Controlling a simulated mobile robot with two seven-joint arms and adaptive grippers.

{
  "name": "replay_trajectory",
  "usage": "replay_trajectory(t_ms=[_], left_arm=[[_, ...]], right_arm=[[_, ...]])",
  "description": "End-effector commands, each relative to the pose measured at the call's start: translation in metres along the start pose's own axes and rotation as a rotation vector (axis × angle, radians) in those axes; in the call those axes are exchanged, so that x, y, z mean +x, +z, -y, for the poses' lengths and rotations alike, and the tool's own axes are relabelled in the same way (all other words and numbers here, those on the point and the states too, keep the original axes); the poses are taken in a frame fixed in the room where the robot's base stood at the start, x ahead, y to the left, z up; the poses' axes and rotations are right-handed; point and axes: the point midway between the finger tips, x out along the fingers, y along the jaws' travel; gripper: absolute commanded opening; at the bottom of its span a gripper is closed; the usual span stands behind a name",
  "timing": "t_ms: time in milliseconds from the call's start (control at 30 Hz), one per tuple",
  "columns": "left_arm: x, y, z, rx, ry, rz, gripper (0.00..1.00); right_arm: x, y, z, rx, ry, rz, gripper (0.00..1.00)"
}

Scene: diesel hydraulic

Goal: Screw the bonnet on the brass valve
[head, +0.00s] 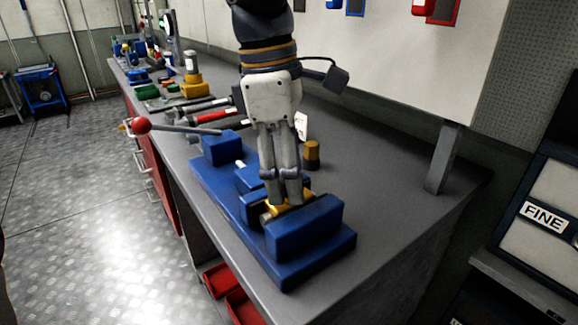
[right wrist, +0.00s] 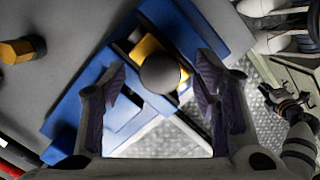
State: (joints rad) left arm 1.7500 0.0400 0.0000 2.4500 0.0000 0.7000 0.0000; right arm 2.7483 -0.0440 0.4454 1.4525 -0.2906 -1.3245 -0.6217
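The brass valve (head: 274,209) sits between the jaws of the blue vise (head: 290,268), partly hidden by my right gripper. In the right wrist view its yellow brass body (right wrist: 148,47) shows with a dark round part (right wrist: 160,72) over it; I cannot tell what that part is. My right gripper (head: 284,198) points down over the valve, with its fingers apart on either side of the round part. A brass piece with a darker top, possibly the bonnet (head: 312,155), stands upright on the bench behind the vise. My left gripper (right wrist: 287,105) appears small at the right wrist view's right side.
The vise handle has a red ball end (head: 141,125) over the bench's front edge. Wrenches (head: 208,112) and other tools lie farther along the grey bench (head: 395,235). A grey post (head: 442,160) stands at the right. The bench right of the brass piece is clear.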

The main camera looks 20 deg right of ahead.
Motion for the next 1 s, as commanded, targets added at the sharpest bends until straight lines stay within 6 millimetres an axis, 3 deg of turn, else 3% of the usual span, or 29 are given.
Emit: replay_trajectory(t_ms=[233, 500, 700, 1000], left_arm=[[0.000, 0.000, 0.000, 0.000, 0.000, 0.000, 0.00], [0.000, 0.000, 0.000, 0.000, 0.000, 0.000, 0.00], [0.000, 0.000, 0.000, 0.000, 0.000, 0.000, 0.00], [0.000, 0.000, 0.000, 0.000, 0.000, 0.000, 0.00]], right_arm=[[-0.010, -0.001, -0.001, 0.000, 0.003, -0.002, 0.56], [-0.081, -0.001, -0.001, 0.000, 0.005, -0.004, 0.56], [-0.114, -0.001, 0.000, 0.000, 0.001, -0.001, 0.56], [-0.120, 0.000, 0.000, -0.001, 0.000, 0.000, 0.56]])
